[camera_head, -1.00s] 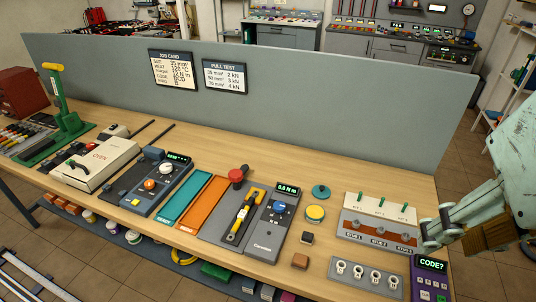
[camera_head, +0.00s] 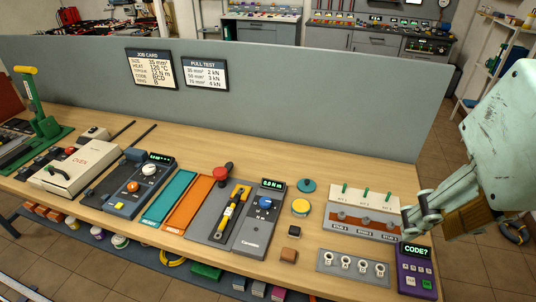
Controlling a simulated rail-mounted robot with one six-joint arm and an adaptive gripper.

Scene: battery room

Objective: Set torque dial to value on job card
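The job card (camera_head: 150,68) hangs on the grey panel behind the bench; its torque line is too small to read surely. The torque unit (camera_head: 257,222) is a dark grey box with a blue dial (camera_head: 265,203) and a green display (camera_head: 273,184) that seems to read 0.0 N m. A yellow and black torque tool (camera_head: 233,213) lies on the plate left of the dial. My gripper (camera_head: 421,218) hangs at the right, over the right end of the bench near the stud block, well apart from the dial. Whether its fingers are open is unclear.
Right of the dial lie a yellow round tin (camera_head: 300,207), a teal disc (camera_head: 306,186) and small blocks. A stud block (camera_head: 360,221) and a purple code keypad (camera_head: 416,272) stand further right. Orange (camera_head: 187,204) and teal trays lie left.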

